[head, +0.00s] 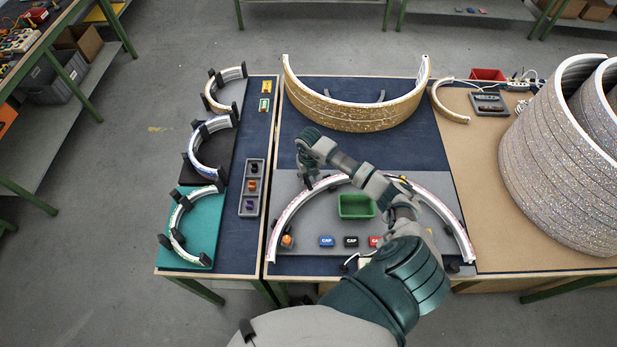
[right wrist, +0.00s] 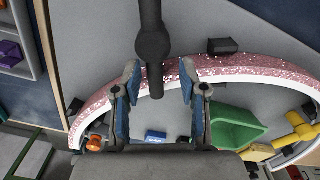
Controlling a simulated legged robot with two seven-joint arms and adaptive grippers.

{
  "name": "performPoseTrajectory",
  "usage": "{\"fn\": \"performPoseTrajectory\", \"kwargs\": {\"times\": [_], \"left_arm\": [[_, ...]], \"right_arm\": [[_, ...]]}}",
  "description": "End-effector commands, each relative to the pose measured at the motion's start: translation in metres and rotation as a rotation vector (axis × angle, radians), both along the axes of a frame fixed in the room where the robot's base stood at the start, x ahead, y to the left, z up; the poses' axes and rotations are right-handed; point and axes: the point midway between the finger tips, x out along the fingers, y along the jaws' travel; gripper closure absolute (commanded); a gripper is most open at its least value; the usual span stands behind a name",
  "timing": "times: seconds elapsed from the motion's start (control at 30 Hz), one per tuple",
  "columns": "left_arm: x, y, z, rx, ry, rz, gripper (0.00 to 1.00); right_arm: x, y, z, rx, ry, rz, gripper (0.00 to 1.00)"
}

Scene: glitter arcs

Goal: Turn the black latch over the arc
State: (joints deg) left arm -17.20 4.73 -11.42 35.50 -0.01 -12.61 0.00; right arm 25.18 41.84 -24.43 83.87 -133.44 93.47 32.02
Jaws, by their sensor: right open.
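A pink glitter arc with a white edge (head: 285,218) lies on a grey board (head: 285,185) on the table. It crosses the right wrist view (right wrist: 100,103). The black latch (right wrist: 152,42) comes down from the top of the right wrist view, with a round pivot and a narrower end reaching over the arc's band. My right gripper (head: 308,182) is above the arc's upper left part and hides the latch in the head view. In the right wrist view its blue-padded fingers (right wrist: 157,80) are open, one on each side of the latch's end, with gaps. My left gripper is out of view.
A green bin (head: 356,206) sits inside the arc, with blue (head: 326,241), black (head: 351,241) and red (head: 375,241) CAP blocks in front. A black block (right wrist: 222,46) stands beside the arc. A large gold arc (head: 350,115) stands behind. Smaller arcs (head: 180,222) are at left.

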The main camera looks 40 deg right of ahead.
Motion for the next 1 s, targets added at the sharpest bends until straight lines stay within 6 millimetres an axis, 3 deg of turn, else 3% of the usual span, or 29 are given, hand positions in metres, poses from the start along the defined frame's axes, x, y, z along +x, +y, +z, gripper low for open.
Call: {"fn": "performPoseTrajectory", "kwargs": {"times": [0.37,0.53,0.83,1.0], "left_arm": [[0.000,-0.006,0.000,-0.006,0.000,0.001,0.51],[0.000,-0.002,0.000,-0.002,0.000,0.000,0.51],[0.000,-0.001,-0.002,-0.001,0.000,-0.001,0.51],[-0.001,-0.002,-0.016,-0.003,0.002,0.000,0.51]], "right_arm": [[0.000,0.002,-0.006,-0.002,0.000,0.000,0.58],[0.000,0.000,-0.006,0.000,0.001,0.000,1.00],[0.001,-0.001,-0.007,-0.001,-0.001,0.020,1.00],[0.000,-0.008,-0.009,-0.005,-0.003,0.194,1.00]]}}
